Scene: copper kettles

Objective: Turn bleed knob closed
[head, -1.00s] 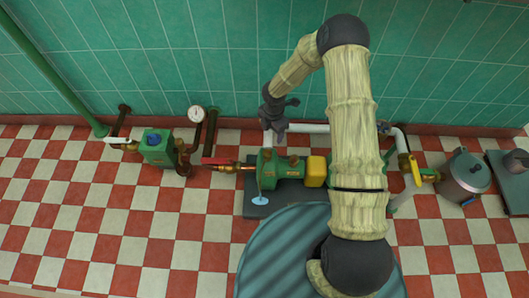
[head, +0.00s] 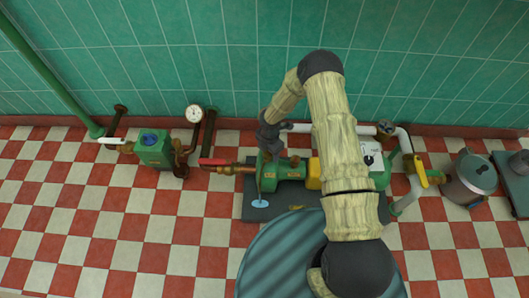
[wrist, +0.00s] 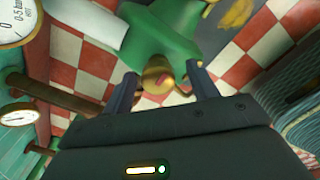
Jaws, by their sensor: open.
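The green pump (head: 291,171) lies on a dark base plate on the floor; its green casing also fills the top middle of the wrist view (wrist: 150,30). A round brass knob (wrist: 158,74) with a small red mark on its near side, apparently the bleed knob, sticks out of the casing. My gripper (wrist: 162,88) is open, with one finger on each side of the knob and visible gaps to it. In the head view my gripper (head: 268,150) is over the left end of the pump and hides the knob there.
A red-handled valve (head: 215,162) and a pressure gauge (head: 194,114) stand left of the pump. A white pipe (head: 300,128) runs behind it.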

